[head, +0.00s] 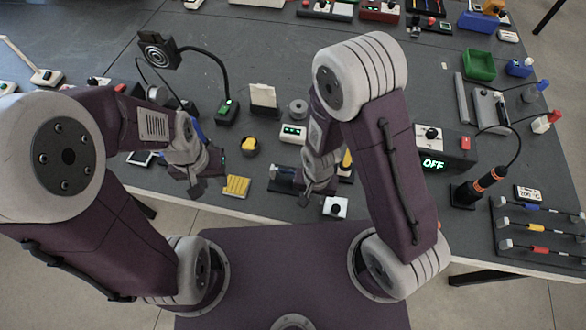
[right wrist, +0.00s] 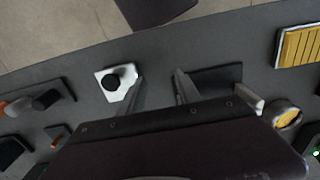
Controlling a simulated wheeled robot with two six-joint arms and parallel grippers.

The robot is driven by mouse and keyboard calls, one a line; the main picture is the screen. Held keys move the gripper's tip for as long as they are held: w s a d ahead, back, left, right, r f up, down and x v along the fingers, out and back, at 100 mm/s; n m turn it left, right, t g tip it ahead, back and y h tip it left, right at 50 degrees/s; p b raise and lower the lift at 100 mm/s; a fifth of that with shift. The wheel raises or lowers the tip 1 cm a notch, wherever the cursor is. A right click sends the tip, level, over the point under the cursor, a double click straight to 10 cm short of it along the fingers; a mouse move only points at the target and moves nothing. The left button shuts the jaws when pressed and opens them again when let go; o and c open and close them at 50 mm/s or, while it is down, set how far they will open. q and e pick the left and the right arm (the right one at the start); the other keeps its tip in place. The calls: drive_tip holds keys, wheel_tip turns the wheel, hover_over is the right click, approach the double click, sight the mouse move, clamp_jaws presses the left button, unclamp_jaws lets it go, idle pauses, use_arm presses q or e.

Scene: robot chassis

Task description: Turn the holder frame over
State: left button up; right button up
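A low dark piece (head: 283,186) lies on the table near its front edge, partly behind my right gripper. It may be the holder frame, but I cannot tell for sure. In the right wrist view a dark flat piece (right wrist: 217,78) lies just right of the fingers. My right gripper (head: 316,194) is above the table beside this piece, fingers apart and nothing between them; its fingers also show in the right wrist view (right wrist: 160,82). My left gripper (head: 203,180) hangs left of the yellow ribbed block, its fingers apart and apparently empty.
A white block with a black knob (head: 335,208) and a yellow ribbed block (head: 236,186) lie near the front edge. A yellow-black round thing (head: 250,146) and a green-display box (head: 293,133) stand behind. A control box reading OFF (head: 447,152) stands right.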

wheel_tip(320, 180, up, 6)
drive_tip(key=p, duration=0.5)
drive_tip(key=shift+r, duration=0.1)
drive_tip(key=d+r+n+t, duration=0.1)
drive_tip(key=d+r+n, duration=0.2)
drive_tip(key=d+r, duration=0.6)
wheel_tip(320, 180, up, 5)
drive_tip(key=shift+d+f, duration=0.15)
drive_tip(key=shift+d, duration=0.2)
